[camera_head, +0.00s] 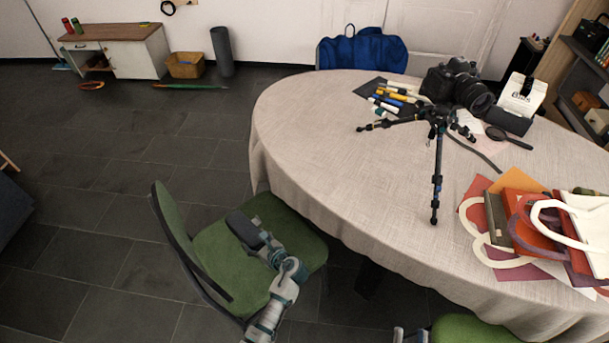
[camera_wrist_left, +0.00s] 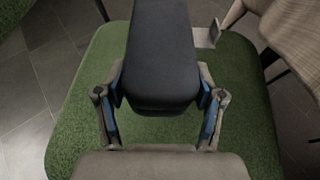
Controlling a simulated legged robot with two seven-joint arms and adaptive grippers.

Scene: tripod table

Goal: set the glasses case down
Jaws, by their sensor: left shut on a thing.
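The glasses case (camera_head: 243,228) is dark, long and rounded. My left gripper (camera_head: 262,246) is shut on it, over the green seat of a chair (camera_head: 288,223). In the left wrist view the case (camera_wrist_left: 160,55) sits between the two fingers of the left gripper (camera_wrist_left: 160,97) and points away from the palm, with green seat around it. I cannot tell whether the case touches the seat. A small grey part of my right gripper (camera_head: 410,335) shows at the bottom edge of the head view; its fingers are not clear.
A round table with a pale cloth (camera_head: 330,150) stands right of the chair. It bears a tripod (camera_head: 437,165), a camera (camera_head: 458,84), pens, a white box (camera_head: 521,95) and bags (camera_head: 535,225). The chair's backrest (camera_head: 178,235) rises left of my left gripper.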

